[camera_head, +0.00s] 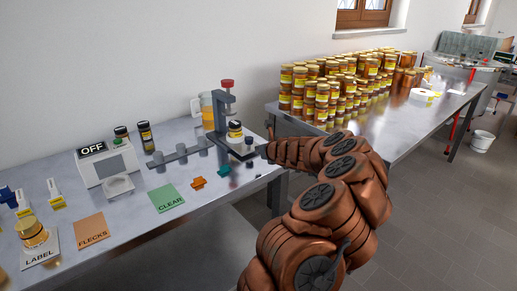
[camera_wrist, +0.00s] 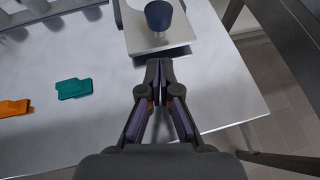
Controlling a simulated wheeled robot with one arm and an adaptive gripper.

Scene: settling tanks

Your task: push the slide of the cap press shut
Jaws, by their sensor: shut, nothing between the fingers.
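The cap press (camera_head: 221,112) is a grey stand with a red knob on top, at the back of the near table in the head view. Its slide (camera_head: 240,152) is a flat plate that sticks out at the press's front right. A dark blue knob (camera_wrist: 159,16) stands on the plate in the wrist view. A jar with a yellow label (camera_head: 235,131) is by the press column. My gripper (camera_wrist: 159,66) is shut and empty, its tips close to the front edge of the slide plate (camera_wrist: 158,49). I cannot tell whether they touch.
A green tab (camera_wrist: 74,88) and an orange tab (camera_wrist: 15,107) lie left of my gripper. A grey bar with round pads (camera_head: 178,154) extends left from the press. Many honey jars (camera_head: 335,85) crowd the second table behind. The table's right edge is near my gripper.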

